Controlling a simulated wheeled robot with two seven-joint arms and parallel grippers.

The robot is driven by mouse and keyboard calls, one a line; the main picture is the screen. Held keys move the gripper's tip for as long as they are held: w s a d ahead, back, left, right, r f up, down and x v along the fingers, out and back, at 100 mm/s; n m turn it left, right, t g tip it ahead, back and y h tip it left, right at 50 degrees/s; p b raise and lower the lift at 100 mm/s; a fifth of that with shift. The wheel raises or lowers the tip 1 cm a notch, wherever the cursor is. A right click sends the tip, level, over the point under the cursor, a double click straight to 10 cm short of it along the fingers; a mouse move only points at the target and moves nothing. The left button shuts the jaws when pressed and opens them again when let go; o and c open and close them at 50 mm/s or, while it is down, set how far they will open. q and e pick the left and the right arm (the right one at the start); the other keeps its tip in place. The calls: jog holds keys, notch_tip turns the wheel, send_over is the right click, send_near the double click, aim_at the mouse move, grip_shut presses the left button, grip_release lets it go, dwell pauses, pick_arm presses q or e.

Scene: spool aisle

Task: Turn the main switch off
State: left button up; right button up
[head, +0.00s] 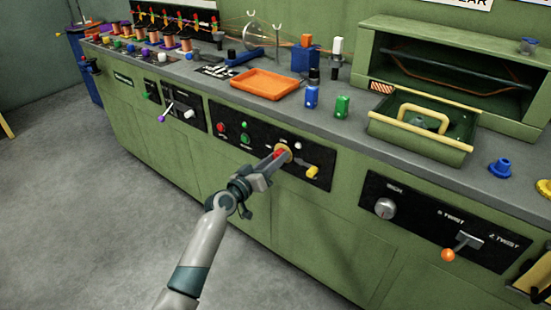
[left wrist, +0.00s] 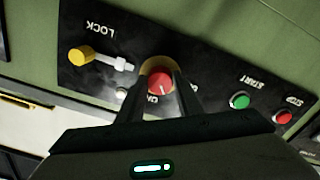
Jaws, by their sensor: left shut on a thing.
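The main switch, a red knob (left wrist: 160,79) in a yellow ring, sits on the black panel (left wrist: 90,52) on the front of the green bench. The knob also shows in the head view (head: 280,153), partly covered by my fingers. My left gripper (head: 276,157) reaches it from the front and is shut on the knob, one finger on each side. A pale mark shows on the knob's face; its exact direction is hard to tell. The lettering beside the knob is partly hidden by the fingers. My right gripper is not in view.
The same panel carries a yellow-handled lock lever (head: 312,171) just right of the switch, and a red stop button (head: 221,127) and green start button (head: 246,138) to the left. An orange tray (head: 264,84) sits on the benchtop above. The floor in front is clear.

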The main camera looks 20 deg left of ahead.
pick_arm(q)
jog(key=n+p, duration=0.2)
jog(key=n, duration=0.8)
jog(key=shift+p, duration=0.3)
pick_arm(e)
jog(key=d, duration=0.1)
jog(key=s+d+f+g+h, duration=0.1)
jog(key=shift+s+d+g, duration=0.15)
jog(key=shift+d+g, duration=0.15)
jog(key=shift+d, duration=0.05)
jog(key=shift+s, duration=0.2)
pick_arm(q)
jog(key=o, duration=1)
jog(key=shift+o, duration=0.2)
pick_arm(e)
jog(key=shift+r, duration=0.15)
